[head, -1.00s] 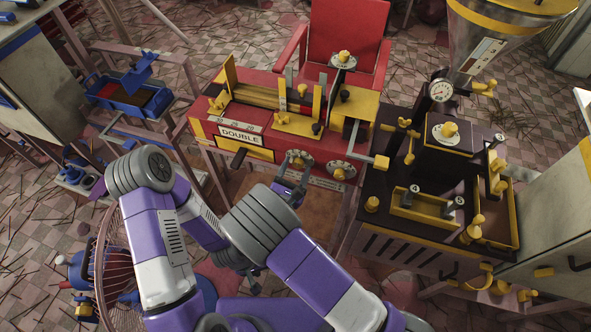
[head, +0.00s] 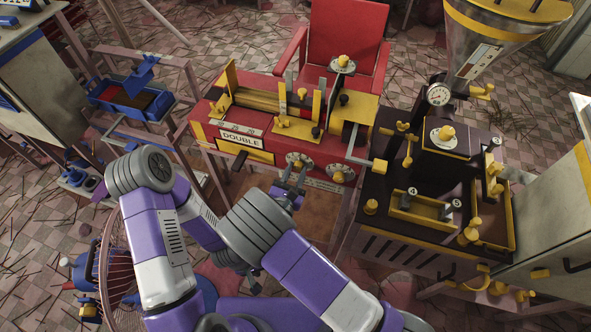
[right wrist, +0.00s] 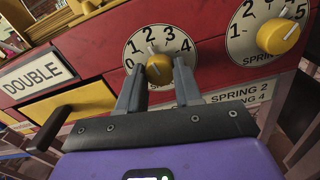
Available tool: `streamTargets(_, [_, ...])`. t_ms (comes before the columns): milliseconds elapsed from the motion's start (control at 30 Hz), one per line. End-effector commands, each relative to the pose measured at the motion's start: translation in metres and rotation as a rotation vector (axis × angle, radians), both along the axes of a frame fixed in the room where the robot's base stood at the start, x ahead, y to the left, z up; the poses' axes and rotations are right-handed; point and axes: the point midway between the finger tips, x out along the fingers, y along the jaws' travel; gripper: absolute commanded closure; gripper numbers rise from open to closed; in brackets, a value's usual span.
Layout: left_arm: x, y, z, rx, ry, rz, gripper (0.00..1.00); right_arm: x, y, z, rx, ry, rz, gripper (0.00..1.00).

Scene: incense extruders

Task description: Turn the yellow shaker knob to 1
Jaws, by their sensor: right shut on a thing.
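A yellow knob (right wrist: 159,69) sits on a round white dial on the front of the red machine. Its pale mark points up and slightly left, at about the 2. The dial's lower label is mostly hidden by my gripper, so I cannot read the word shaker. My right gripper (right wrist: 158,76) has one finger on each side of this knob and is shut on it. In the head view, my right gripper (head: 293,174) reaches up to the left dial (head: 299,161) on the machine's front.
A second yellow knob (right wrist: 278,37) sits on a dial close on the right. A DOUBLE plate (right wrist: 36,76) and a dark handle (right wrist: 64,111) are on the left. A dark machine with yellow knobs (head: 440,170) stands to the right.

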Motion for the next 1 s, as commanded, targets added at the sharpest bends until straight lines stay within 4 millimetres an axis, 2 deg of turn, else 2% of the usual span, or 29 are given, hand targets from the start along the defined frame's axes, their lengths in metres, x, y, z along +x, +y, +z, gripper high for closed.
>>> streamTargets(100, [0.000,0.000,0.012,0.000,0.000,0.000,0.40,0.000,0.000,0.003,-0.086,0.029,0.001,0.96])
streamTargets(500, [0.000,0.000,0.035,0.000,0.000,0.000,0.40,-0.001,0.000,0.001,-0.344,0.114,0.001,0.96])
streamTargets(1000, [0.000,0.000,0.041,0.000,0.000,0.000,0.40,-0.001,0.000,-0.001,-0.444,0.146,0.001,0.96])
